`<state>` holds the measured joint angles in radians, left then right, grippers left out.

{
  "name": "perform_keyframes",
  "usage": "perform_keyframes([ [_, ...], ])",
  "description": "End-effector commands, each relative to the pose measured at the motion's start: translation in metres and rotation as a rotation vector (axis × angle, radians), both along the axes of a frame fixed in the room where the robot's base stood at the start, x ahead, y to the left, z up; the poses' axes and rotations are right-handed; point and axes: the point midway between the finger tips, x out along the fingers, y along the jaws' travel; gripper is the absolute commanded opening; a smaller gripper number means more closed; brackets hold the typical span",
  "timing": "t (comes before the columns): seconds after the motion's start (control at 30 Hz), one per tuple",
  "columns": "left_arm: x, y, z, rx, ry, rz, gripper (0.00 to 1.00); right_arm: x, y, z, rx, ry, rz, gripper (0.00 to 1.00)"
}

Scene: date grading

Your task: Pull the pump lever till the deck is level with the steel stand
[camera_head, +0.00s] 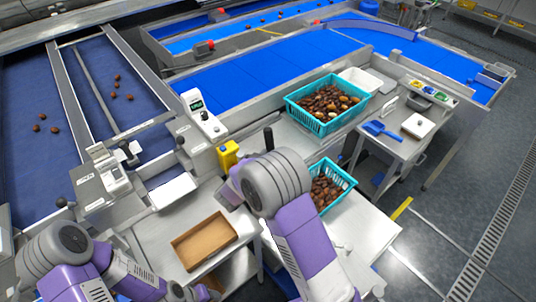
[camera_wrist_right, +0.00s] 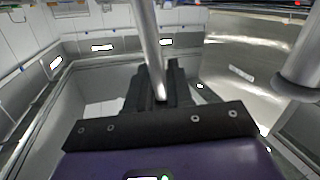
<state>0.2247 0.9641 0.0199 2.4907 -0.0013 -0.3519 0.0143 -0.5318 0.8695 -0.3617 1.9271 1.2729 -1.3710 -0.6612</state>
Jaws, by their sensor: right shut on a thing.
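In the right wrist view, a bare steel rod, which I take for the pump lever (camera_wrist_right: 150,45), runs down from the top edge to the black fingers of my right gripper (camera_wrist_right: 152,88). The gripper is shut on it. In the head view my right arm hides that gripper and the grip point. A pale metal top, apparently the deck (camera_head: 362,226), carries a teal crate of dates (camera_head: 334,187). A steel stand (camera_head: 388,143) is behind it to the right. Their relative heights cannot be told surely. My left arm is low at the left; its jaws are not clearly visible.
A teal crate of dates (camera_head: 325,105) stands behind my right arm. A blue scoop (camera_head: 382,130) lies on the steel stand. A brown tray (camera_head: 204,241) lies on a table between my arms. Blue conveyors (camera_head: 262,72) run behind. Grey floor (camera_head: 450,205) is open at right.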

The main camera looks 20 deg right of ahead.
Motion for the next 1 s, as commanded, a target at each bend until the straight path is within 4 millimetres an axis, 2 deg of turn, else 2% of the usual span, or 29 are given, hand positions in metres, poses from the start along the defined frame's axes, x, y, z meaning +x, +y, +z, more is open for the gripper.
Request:
perform_keyframes([
  [0.03,0.000,0.000,-0.010,0.000,0.000,0.000,0.50,-0.004,0.001,-0.004,0.012,-0.028,0.006,0.00],
  [0.1,0.000,0.000,-0.013,0.000,0.001,0.000,0.50,-0.008,0.000,-0.002,0.022,-0.058,0.007,0.00],
  [0.4,0.000,0.000,-0.012,0.000,0.000,0.000,0.50,-0.010,-0.001,0.001,0.027,-0.072,0.006,0.00],
  [0.7,0.000,0.000,-0.045,0.000,0.000,0.000,0.50,-0.033,-0.009,-0.003,0.085,-0.232,0.005,0.00],
  [1.0,0.000,0.000,-0.045,0.000,0.000,0.000,0.50,-0.036,-0.010,0.000,0.093,-0.252,0.005,0.00],
])
